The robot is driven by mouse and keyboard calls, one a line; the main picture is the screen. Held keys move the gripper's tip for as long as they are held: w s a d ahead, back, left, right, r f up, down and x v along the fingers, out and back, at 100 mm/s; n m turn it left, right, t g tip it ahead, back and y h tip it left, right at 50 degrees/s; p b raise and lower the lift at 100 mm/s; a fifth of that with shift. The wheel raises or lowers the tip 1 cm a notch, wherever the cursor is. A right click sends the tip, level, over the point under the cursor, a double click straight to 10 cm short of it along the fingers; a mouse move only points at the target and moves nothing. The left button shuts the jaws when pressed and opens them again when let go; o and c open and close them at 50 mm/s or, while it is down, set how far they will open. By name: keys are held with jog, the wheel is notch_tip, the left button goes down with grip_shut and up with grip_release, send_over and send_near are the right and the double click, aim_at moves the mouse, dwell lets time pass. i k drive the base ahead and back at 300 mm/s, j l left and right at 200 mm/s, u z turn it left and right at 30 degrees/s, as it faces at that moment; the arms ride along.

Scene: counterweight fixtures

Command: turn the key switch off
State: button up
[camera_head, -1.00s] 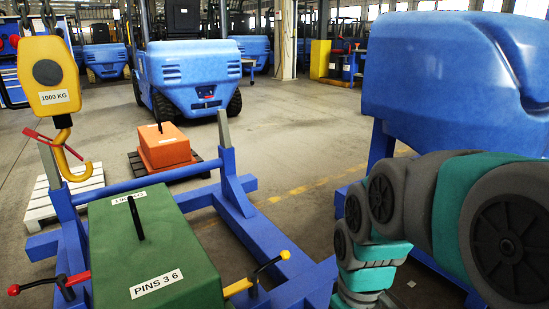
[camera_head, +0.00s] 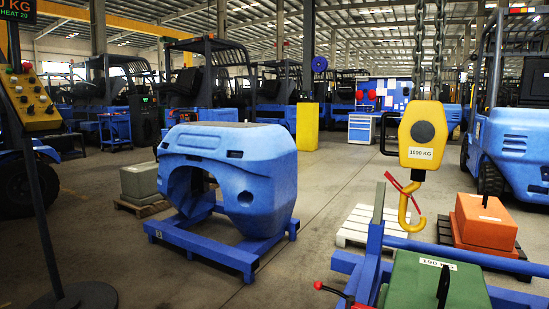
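A yellow control panel (camera_head: 30,101) on a dark stand shows at the left edge, partly cut off by the picture. It carries several small buttons and knobs. I cannot tell which of them, if any, is the key switch. A dark display with green and red text (camera_head: 20,8) is cut off above it. My gripper is not in view, and no part of my arm shows.
A blue counterweight (camera_head: 235,165) on a blue frame stands in the middle. A yellow hook block (camera_head: 422,135) hangs from chains above a green block (camera_head: 430,285). An orange block (camera_head: 487,222) is at right. Open floor (camera_head: 150,255) lies front left.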

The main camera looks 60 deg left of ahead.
aim_at(30, 111)
jog(key=u, duration=3.5)
jog(key=i+j+z, duration=0.1)
jog(key=i+j, duration=0.15)
jog(key=i, duration=0.15)
jog(key=i+j, duration=0.35)
jog(key=i+l+z, duration=0.05)
